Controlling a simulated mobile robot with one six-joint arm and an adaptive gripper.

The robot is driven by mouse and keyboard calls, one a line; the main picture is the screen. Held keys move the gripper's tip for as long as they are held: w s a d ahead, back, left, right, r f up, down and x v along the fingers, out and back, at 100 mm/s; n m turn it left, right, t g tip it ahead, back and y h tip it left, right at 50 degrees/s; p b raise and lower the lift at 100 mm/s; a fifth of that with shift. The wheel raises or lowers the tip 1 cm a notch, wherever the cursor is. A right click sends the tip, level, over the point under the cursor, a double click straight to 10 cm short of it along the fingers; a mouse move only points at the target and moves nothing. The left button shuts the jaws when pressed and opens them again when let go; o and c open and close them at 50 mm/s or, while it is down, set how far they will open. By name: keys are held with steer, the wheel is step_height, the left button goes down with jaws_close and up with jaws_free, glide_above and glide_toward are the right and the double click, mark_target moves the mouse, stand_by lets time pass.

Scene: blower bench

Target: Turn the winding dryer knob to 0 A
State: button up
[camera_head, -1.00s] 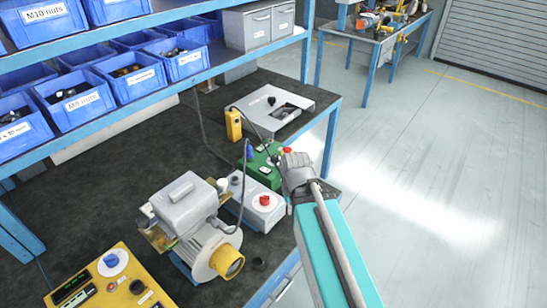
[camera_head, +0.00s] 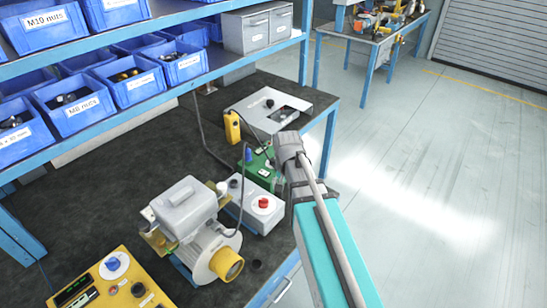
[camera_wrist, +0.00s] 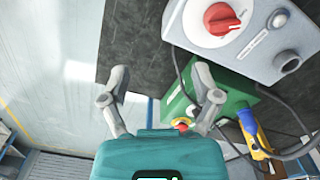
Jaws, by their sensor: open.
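A light grey box with a round red knob (camera_head: 263,202) stands at the bench's right edge. The knob shows large in the wrist view (camera_wrist: 220,18), with a pale mark on it; I cannot read the box's label or scale. Beside it is a green box (camera_head: 257,172), seen in the wrist view (camera_wrist: 228,105) with a small red part (camera_wrist: 182,123) near my right finger. My gripper (camera_wrist: 160,78) is open and empty, its fingers apart. In the head view my wrist is over the bench edge and hides part of the green box.
A motor-like grey machine (camera_head: 184,208) stands left of the grey box. A yellow panel with a blue-and-white knob (camera_head: 114,266) is at lower left. A yellow handheld unit (camera_head: 232,126) and cables lie behind the green box. Blue bins (camera_head: 75,108) fill the shelf above. Open floor lies right.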

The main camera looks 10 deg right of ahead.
mark_target(273, 159)
steer(key=w+r+m+p, duration=0.2)
steer(key=w+m, duration=0.4)
steer(key=w, duration=0.6)
steer(key=w+r+m+p, duration=0.2)
steer(key=w+m, duration=0.4)
steer(key=w, duration=0.6)
steer(key=shift+w+d+r+m, duration=0.25)
steer(key=shift+d+r+m, duration=0.05)
steer(key=shift+d+r, duration=0.1)
steer(key=shift+f, duration=0.1)
step_height(273, 159, down, 14)
steer(key=b, duration=1.3)
steer(key=shift+a+r, duration=0.1)
steer(key=shift+r, duration=0.1)
steer(key=shift+b, duration=0.3)
jaws_close()
